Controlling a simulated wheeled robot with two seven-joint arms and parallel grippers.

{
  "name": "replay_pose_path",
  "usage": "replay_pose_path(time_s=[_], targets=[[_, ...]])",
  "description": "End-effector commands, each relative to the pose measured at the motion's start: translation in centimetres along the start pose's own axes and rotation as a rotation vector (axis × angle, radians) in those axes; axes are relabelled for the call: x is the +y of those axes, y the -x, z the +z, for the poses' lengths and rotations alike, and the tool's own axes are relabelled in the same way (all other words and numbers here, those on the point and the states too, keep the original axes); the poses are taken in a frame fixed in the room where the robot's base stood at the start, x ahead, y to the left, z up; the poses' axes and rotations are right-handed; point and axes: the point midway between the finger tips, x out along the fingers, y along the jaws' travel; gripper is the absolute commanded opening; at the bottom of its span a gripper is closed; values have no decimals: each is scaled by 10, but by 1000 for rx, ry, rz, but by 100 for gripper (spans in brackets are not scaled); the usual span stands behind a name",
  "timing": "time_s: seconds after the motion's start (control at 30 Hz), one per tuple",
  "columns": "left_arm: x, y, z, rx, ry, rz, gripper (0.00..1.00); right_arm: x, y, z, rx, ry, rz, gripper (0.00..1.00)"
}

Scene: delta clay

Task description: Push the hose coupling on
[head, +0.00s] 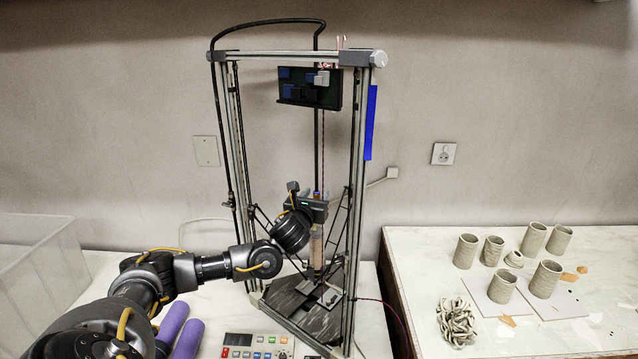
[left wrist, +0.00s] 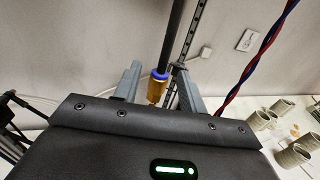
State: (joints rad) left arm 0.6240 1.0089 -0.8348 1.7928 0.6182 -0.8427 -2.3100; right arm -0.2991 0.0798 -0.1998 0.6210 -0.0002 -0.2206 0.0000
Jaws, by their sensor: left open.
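The hose coupling (left wrist: 155,91) is a brass piece with a blue ring, at the lower end of a black hose (left wrist: 174,45) in the left wrist view. My left gripper (left wrist: 158,86) is open, with one grey finger on each side of the coupling; I cannot tell whether either finger touches it. In the head view my left gripper (head: 316,204) is inside the printer frame (head: 356,190), at the top of an upright tan tube (head: 316,246). The coupling is small there, and whether it is seated on the tube is unclear. My right gripper is out of view.
Frame posts and thin struts stand close around my left gripper. A dark control box (head: 310,90) hangs above. Purple rolls (head: 187,338) and a button panel (head: 256,345) lie in front. A clear bin (head: 40,270) stands left; clay cups (head: 466,251) stand on the right table.

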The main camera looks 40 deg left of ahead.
Motion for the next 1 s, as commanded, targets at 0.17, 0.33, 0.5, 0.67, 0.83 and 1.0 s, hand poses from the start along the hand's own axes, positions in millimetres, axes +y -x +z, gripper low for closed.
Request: replay_pose_path(time_s=[0.17,0.33,0.5,0.67,0.83,1.0], targets=[[0,-24,2,1,0,1,41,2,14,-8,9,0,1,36],[0,-35,0,1,1,0,41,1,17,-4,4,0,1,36],[0,-36,-1,1,0,-2,41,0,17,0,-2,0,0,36],[0,-36,-1,1,1,-1,39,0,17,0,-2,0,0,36],[0,-36,-1,1,1,-1,17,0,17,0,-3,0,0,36],[0,-36,-1,1,1,-1,0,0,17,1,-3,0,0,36]])
